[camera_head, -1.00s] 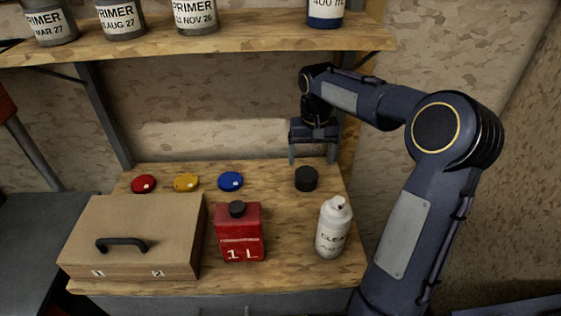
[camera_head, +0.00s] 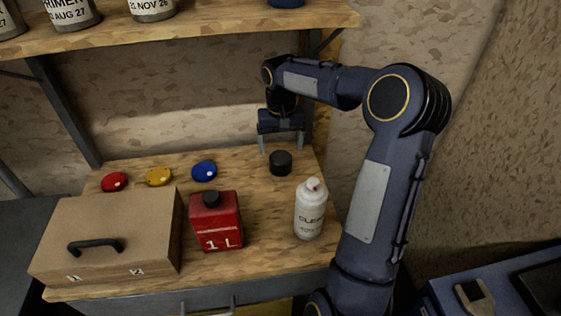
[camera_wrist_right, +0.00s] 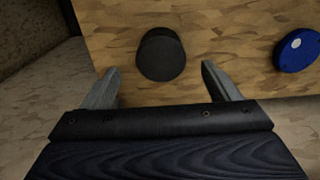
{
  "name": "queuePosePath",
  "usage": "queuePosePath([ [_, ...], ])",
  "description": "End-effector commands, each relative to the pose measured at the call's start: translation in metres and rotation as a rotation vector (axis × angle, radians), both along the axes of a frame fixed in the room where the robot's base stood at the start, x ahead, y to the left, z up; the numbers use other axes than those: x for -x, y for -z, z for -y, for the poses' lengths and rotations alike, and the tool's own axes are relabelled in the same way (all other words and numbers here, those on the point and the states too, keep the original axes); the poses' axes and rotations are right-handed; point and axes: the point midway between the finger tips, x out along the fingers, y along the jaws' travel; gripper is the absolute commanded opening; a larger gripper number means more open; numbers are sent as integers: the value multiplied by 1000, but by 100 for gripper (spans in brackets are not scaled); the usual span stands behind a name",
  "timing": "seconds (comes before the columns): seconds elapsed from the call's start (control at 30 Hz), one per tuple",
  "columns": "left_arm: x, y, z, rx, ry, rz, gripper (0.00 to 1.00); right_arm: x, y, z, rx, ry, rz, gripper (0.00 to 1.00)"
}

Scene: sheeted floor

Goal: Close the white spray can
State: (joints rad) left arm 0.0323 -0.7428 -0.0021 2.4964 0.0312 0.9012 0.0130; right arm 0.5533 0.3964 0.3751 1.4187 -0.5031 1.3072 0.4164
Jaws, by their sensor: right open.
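The white spray can (camera_head: 310,212) stands upright at the right front of the wooden bench, its cap off and a small nozzle showing on top. A black cap (camera_head: 280,163) lies on the bench behind the can. The cap also shows in the right wrist view (camera_wrist_right: 161,54), between and beyond the two fingertips. My left gripper is not in view.
A red 1 L can (camera_head: 217,229) stands left of the spray can, beside a brown case (camera_head: 110,235). Red (camera_head: 114,182), yellow (camera_head: 159,177) and blue (camera_head: 204,171) discs lie behind. A shelf (camera_head: 210,30) with tins overhangs the back.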

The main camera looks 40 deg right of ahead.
Motion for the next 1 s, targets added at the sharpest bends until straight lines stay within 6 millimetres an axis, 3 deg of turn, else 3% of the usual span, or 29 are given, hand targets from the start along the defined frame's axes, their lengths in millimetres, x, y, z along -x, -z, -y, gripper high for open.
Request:
queuePosePath([
  [0.4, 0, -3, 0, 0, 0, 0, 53, -2, 49, 0, -1, 0, -2, 82],
  [0.77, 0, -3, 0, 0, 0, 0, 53, -3, 52, 1, 0, 1, 0, 82],
  [1.0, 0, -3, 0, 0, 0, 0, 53, -3, 52, 1, 0, 1, 1, 55],
])
